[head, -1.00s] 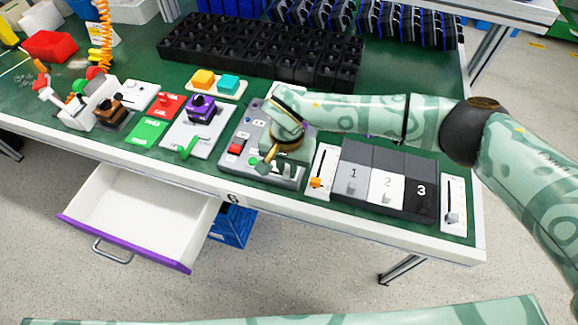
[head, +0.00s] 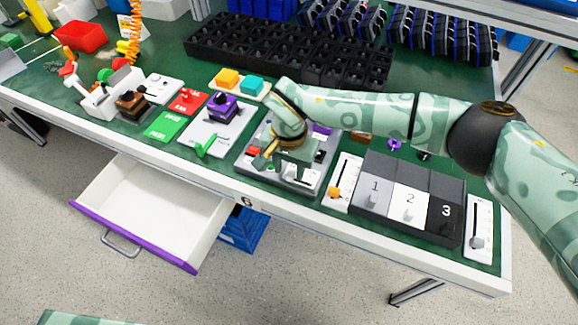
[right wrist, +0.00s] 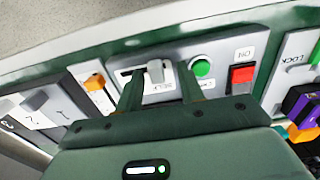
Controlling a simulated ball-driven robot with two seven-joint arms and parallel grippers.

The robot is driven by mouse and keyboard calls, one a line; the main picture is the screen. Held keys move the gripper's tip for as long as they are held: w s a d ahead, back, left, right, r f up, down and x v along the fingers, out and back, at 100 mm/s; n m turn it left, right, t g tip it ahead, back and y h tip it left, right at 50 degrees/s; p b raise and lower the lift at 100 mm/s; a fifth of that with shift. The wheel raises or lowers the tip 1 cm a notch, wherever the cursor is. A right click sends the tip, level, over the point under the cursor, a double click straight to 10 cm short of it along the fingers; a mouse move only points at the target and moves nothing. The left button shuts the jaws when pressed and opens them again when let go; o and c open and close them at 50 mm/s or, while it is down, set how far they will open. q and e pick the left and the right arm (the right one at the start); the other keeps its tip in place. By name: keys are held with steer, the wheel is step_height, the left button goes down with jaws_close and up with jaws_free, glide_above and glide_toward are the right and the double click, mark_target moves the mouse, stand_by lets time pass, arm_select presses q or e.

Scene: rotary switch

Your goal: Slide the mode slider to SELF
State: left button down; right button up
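The mode slider has a grey knob (right wrist: 155,71) in a dark slot on a light plate. The word SELF is upside down on that plate in the right wrist view. It is on the grey control panel (head: 243,166) at the table's front. My right gripper (head: 284,170) is low over the panel's front part and hides much of the slider in the head view. In the right wrist view, its two fingers (right wrist: 156,78) are apart, one each side of the knob, with visible gaps. Contact cannot be told. My left gripper is out of view.
A green button (right wrist: 202,67) and a red switch (right wrist: 242,76) are beside the slider. A white panel with an orange slider (head: 333,191) and numbered blocks (head: 410,203) stand to the right. The open drawer (head: 150,215) is below the table's front edge.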

mark_target(289, 172)
step_height(289, 172, up, 16)
steer(key=p, duration=0.2)
steer(key=shift+p, duration=0.4)
steer(key=shift+f, duration=0.15)
